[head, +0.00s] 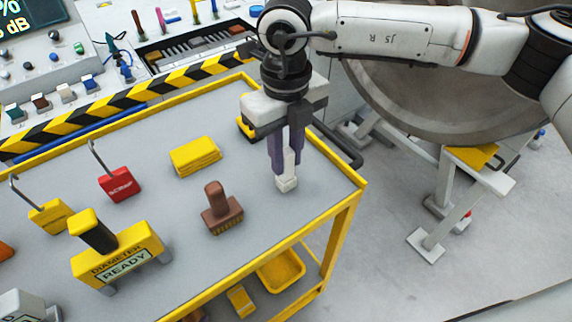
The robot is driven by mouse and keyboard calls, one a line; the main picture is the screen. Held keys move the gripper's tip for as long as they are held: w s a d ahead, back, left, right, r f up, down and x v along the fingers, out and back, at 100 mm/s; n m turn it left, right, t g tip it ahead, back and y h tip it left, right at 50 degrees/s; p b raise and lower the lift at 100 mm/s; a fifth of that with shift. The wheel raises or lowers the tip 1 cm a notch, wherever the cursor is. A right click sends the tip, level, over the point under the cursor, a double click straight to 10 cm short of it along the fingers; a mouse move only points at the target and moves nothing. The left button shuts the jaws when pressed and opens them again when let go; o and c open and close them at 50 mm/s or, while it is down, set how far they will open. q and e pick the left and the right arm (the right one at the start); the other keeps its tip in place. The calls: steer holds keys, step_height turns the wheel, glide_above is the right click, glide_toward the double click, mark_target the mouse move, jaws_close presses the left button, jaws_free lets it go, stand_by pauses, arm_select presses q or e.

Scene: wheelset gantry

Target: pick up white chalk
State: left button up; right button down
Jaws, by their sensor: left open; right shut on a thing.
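My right gripper (287,168) reaches down from the upper right over the right part of the grey cart top. Its purple fingers are shut on the white chalk (287,183), a small white block showing between and below the fingertips. The chalk's upper part is partly hidden by the fingers. Its lower end is at or just above the cart top; I cannot tell whether it touches. My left gripper is not in view.
The yellow-edged cart top (160,192) also holds a brown-handled stamp or brush (222,210), yellow cloths (195,156), a red tag (119,183) and a yellow gauge (118,259). A black-and-yellow object (247,128) sits behind my gripper. A large wheel (400,110) stands beyond.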

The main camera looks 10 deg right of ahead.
steer(key=shift+r, duration=0.15)
step_height(320, 180, up, 10)
steer(key=shift+f+b, duration=0.1)
steer(key=shift+b, duration=0.4)
